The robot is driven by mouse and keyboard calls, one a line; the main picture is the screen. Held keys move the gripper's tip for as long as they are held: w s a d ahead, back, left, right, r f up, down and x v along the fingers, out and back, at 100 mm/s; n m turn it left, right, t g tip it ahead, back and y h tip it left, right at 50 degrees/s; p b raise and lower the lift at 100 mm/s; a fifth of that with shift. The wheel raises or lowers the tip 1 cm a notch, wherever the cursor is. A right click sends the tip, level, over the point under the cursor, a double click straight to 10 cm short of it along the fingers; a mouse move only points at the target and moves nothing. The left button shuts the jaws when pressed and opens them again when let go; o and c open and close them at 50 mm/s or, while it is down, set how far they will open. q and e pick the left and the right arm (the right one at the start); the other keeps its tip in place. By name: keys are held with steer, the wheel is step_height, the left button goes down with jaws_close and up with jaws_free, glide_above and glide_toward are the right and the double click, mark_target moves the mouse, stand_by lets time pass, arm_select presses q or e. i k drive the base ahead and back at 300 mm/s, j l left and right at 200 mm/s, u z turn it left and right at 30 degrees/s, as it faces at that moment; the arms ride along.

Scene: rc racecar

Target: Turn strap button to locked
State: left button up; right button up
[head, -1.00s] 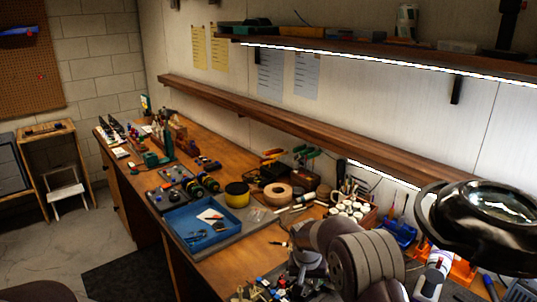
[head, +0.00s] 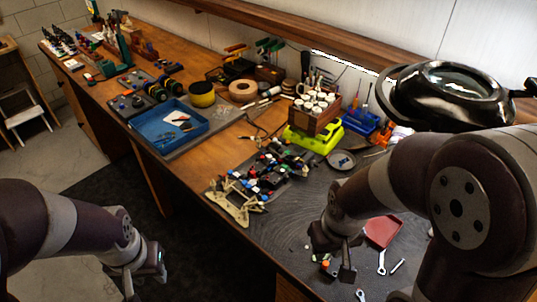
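An RC racecar chassis (head: 268,172) with exposed coloured parts and a beige end piece (head: 232,206) lies on the dark mat at the middle of the bench. I cannot make out a strap button on it at this size. My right gripper (head: 334,268) points down over the mat, to the right of and nearer than the car, apart from it. Small orange and green bits show at its fingers, and I cannot tell if they are held. My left gripper (head: 132,285) hangs over the floor in front of the bench, its fingertips partly cut off by the frame.
A red tray (head: 384,230) and a wrench (head: 382,262) lie right of my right gripper. A black lamp head (head: 445,95) overhangs the back right.

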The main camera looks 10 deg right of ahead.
mark_target(272, 163)
steer(key=i+j+z, duration=0.1)
steer(key=z, duration=0.8)
steer(key=i+j+z, duration=0.2)
steer(key=j, duration=0.25)
steer(key=i+j+z, duration=0.2)
steer(key=j, duration=0.3)
steer(key=j+z, duration=0.25)
steer(key=j, duration=0.25)
steer(key=i+j+z, duration=0.2)
steer(key=j, duration=0.35)
steer(key=k, duration=0.05)
